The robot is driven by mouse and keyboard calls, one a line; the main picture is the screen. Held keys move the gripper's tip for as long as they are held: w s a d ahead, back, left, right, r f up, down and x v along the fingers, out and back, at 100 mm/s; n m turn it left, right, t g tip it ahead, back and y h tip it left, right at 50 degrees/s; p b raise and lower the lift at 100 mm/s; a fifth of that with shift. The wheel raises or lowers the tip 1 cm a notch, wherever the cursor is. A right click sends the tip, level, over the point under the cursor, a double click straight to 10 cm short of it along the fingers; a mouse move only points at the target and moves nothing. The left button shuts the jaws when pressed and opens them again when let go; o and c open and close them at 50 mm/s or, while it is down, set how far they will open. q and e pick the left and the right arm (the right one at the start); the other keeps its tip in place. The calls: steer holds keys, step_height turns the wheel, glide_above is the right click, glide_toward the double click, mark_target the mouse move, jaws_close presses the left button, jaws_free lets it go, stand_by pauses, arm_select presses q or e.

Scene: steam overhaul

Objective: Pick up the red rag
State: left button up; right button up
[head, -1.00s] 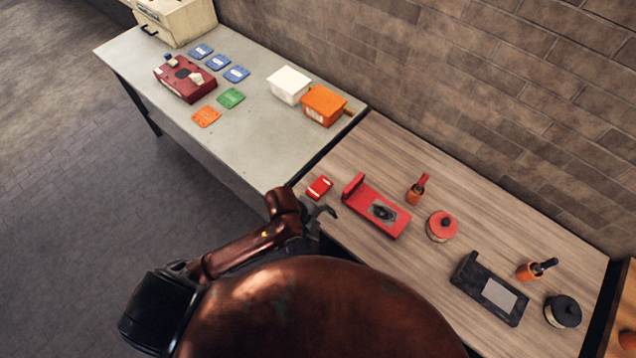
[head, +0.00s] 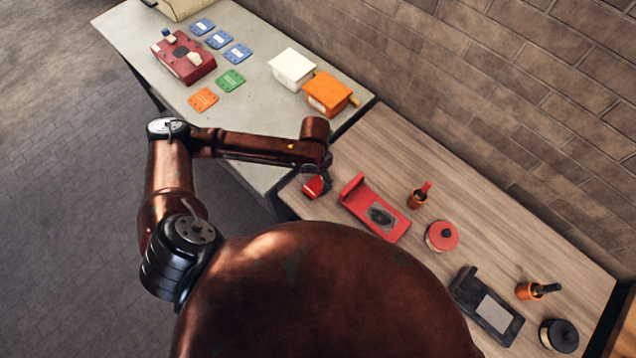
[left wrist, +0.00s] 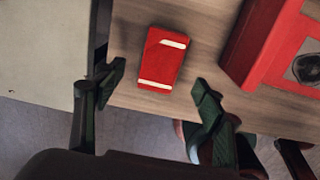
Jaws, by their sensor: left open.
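The red rag (head: 314,188) is a small folded red block with two pale stripes, lying on the wooden table near its left edge. In the left wrist view the rag (left wrist: 161,58) lies ahead of and between the two fingers, with clear space on each side. My left gripper (head: 318,180) is above the rag and partly covers it in the head view. Its fingers (left wrist: 155,92) are spread apart and hold nothing. I cannot tell its exact height above the rag. My right gripper is not in view.
A red tray-like fixture (head: 375,208) stands close to the right of the rag. The grey table (head: 262,130) adjoins on the left, with orange and white boxes.

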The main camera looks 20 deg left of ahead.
mark_target(316, 184)
arm_select(q)
steer(key=shift+f, duration=0.5)
step_height(316, 184, down, 4)
steer(key=shift+w+r, duration=0.15)
steer(key=shift+r, duration=0.05)
steer(key=shift+f, duration=0.5)
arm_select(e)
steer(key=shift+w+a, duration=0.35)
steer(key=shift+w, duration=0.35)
arm_select(q)
steer(key=shift+d, duration=0.1)
steer(key=shift+c, duration=0.5)
steer(key=c, duration=1.1)
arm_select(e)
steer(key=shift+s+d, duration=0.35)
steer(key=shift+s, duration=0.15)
